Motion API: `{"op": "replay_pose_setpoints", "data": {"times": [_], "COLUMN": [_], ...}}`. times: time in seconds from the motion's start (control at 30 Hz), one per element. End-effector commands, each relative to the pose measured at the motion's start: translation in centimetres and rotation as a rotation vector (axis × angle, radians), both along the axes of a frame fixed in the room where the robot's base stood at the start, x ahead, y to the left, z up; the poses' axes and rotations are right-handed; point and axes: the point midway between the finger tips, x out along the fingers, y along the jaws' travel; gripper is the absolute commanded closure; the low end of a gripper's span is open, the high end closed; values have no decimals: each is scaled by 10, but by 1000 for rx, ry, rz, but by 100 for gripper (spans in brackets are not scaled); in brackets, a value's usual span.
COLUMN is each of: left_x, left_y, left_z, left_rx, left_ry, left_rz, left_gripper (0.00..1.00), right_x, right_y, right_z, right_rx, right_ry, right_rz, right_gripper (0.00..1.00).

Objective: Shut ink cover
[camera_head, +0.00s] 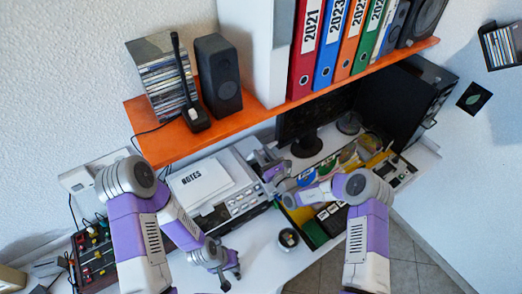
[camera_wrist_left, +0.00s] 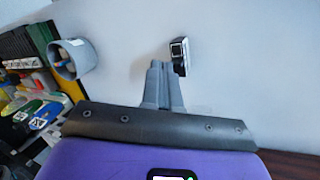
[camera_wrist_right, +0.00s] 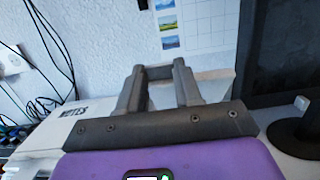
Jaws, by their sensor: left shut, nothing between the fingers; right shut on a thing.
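The printer (camera_head: 236,203) stands on the white desk below the orange shelf, with a white NOTES pad (camera_head: 200,180) on top. My right gripper (camera_head: 259,156) is at the printer's right rear. In the right wrist view, its fingers (camera_wrist_right: 160,70) are shut on a grey bar-like piece (camera_wrist_right: 158,73) spanning between them, seemingly the ink cover's edge. How far the cover stands open cannot be told. My left gripper (camera_head: 229,277) is low over the front of the desk, away from the printer. In the left wrist view its fingers (camera_wrist_left: 160,72) are together and empty.
A grey cup (camera_head: 288,239) stands right of my left gripper. A small black-and-white device (camera_wrist_left: 179,54) lies beyond its fingertips. A tray with discs (camera_head: 347,155), a monitor (camera_head: 315,115) and the orange shelf (camera_head: 270,113) crowd my right arm. Some front desk is clear.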

Motion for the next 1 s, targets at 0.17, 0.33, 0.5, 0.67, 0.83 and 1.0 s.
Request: {"op": "replay_pose_setpoints", "data": {"times": [0.17,0.33,0.5,0.67,0.83,1.0], "left_x": [0,0,0,0,0,0], "left_y": [0,0,0,0,0,0], "left_z": [-1,-1,-1,-1,-1,-1], "left_rx": [0,0,0,0,0,0], "left_ry": [0,0,0,0,0,0], "left_rz": [0,0,0,0,0,0], "left_gripper": [100,100,100,100,100,100], "right_x": [-5,-5,-5,-5,-5,-6], "right_y": [-1,-1,-1,-1,2,3], "right_z": [-15,-15,-15,-15,-14,-14], "right_rx": [-19,-19,-18,-17,-18,-18], "right_ry": [30,31,31,30,29,26], "right_rz": [3,3,2,4,9,13], "right_gripper": [100,100,57,40,40,40]}}
